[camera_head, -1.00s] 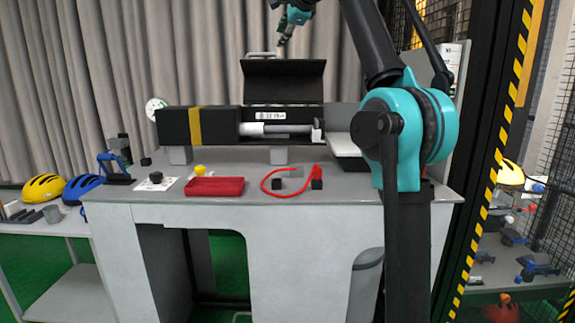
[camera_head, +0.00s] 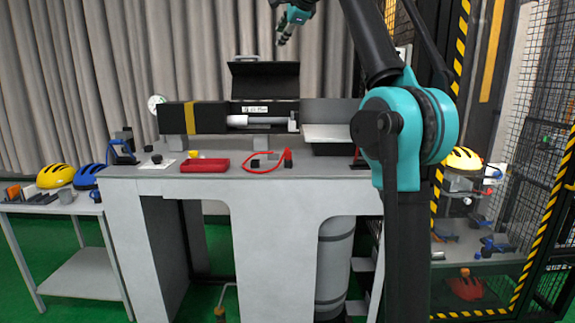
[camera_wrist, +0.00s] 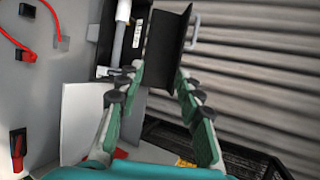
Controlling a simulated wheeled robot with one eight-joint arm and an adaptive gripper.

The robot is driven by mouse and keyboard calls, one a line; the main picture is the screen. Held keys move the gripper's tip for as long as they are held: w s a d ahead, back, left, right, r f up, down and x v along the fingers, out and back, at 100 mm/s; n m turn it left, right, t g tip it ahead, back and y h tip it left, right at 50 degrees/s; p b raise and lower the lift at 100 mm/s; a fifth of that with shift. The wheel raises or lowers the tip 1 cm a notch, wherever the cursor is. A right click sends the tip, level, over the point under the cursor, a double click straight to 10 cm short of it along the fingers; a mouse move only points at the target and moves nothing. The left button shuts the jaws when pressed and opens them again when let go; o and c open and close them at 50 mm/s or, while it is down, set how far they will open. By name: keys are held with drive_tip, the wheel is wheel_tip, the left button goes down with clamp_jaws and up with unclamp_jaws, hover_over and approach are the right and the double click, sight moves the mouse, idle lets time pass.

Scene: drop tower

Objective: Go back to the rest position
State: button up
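My gripper (camera_head: 284,38) is high above the workbench (camera_head: 130,173), near the top of the head view and in front of the curtain. In the wrist view its two green-padded fingers (camera_wrist: 158,88) are spread apart with nothing held between them. The drop tower's long black box (camera_head: 172,119) lies across the bench with a yellow band on it. Its black lid (camera_head: 263,83) stands open, and a white cylinder (camera_head: 250,120) lies in the open part. The lid also shows beyond the fingers in the wrist view (camera_wrist: 167,40), apart from them.
A red tray (camera_head: 205,166) and a red cable (camera_head: 262,168) lie on the bench front. Yellow (camera_head: 55,176) and blue (camera_head: 88,176) helmets sit on a side table at left. A mesh cage with striped posts (camera_head: 545,245) stands at right. Green floor is free before the bench.

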drive_tip(key=d+f+n+g+h, duration=0.1)
drive_tip(key=d+f+n, duration=0.2)
drive_tip(key=f, duration=0.7)
drive_tip(key=d+f+n+g+h, duration=0.1)
drive_tip(key=d+f+n, duration=0.15)
drive_tip(key=f, duration=0.85)
drive_tip(key=s+d+f+n+g+h, duration=0.1)
drive_tip(key=s+d+f+n, duration=0.15)
drive_tip(key=f, duration=0.75)
drive_tip(key=s+d+f+n+g, duration=0.1)
drive_tip(key=s+d+f, duration=0.25)
drive_tip(key=f, duration=0.65)
drive_tip(key=s+d+f+n+g+h, duration=0.1)
drive_tip(key=s+d+f+n, duration=0.2)
drive_tip(key=s+f, duration=1.3)
drive_tip(key=s+d+f+n+g+h, duration=0.1)
drive_tip(key=s+d+f, duration=0.5)
drive_tip(key=s+f, duration=1)
drive_tip(key=shift+f+n+g, duration=0.45)
drive_tip(key=shift+n+g, duration=0.35)
drive_tip(key=shift+n, duration=0.4)
